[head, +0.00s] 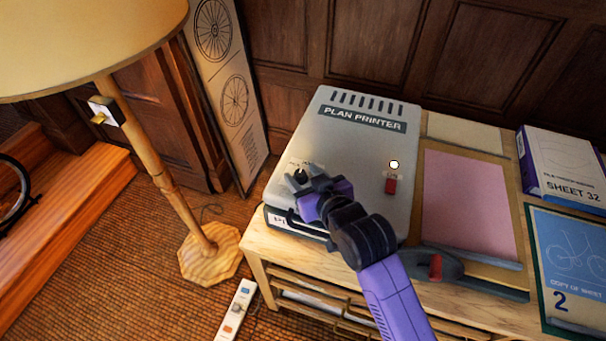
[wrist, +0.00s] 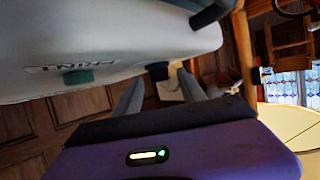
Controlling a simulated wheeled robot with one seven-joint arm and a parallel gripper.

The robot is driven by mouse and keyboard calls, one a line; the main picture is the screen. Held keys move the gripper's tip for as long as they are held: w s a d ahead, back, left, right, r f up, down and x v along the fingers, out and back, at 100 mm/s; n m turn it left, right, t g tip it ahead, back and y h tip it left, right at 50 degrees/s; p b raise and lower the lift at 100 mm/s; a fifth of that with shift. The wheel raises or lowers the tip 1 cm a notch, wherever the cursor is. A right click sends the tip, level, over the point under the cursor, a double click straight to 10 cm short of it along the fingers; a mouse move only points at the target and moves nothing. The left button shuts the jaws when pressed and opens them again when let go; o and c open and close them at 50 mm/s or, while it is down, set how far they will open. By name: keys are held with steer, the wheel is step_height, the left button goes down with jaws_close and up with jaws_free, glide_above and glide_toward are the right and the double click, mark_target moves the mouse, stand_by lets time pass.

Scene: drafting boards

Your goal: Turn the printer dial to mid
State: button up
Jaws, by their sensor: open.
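The plan printer (head: 350,150) is a grey box with a dark "PLAN PRINTER" label, standing on a wooden table. Its small dark dial (head: 300,175) is at the front left of the sloped top, with tiny markings above it that I cannot read. My gripper (head: 302,180) is open, its grey fingertips at the dial, one on either side. In the wrist view my gripper (wrist: 158,82) points at a dark knob (wrist: 157,70), seemingly the dial, between the fingertips. I cannot tell whether they touch it. The dial's pointer setting is not readable.
A red switch (head: 391,186) and a small white light (head: 394,164) are right of the dial. A pink-sheeted board (head: 468,205), a red-handled tool (head: 435,267) and a Sheet 32 box (head: 565,170) lie to the right. A floor lamp (head: 165,185) stands left.

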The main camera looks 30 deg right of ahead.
steer(key=v, duration=0.7)
steer(key=shift+b, duration=0.35)
steer(key=shift+s+r, duration=0.1)
steer(key=shift+s, duration=0.1)
steer(key=shift+r, duration=0.1)
step_height(320, 180, up, 4)
steer(key=t, duration=0.2)
steer(key=s+f, duration=0.3)
steer(key=s, duration=2.7)
steer(key=shift+s+a+f+g, duration=0.15)
steer(key=shift+s+g, duration=0.1)
steer(key=shift+g, duration=0.15)
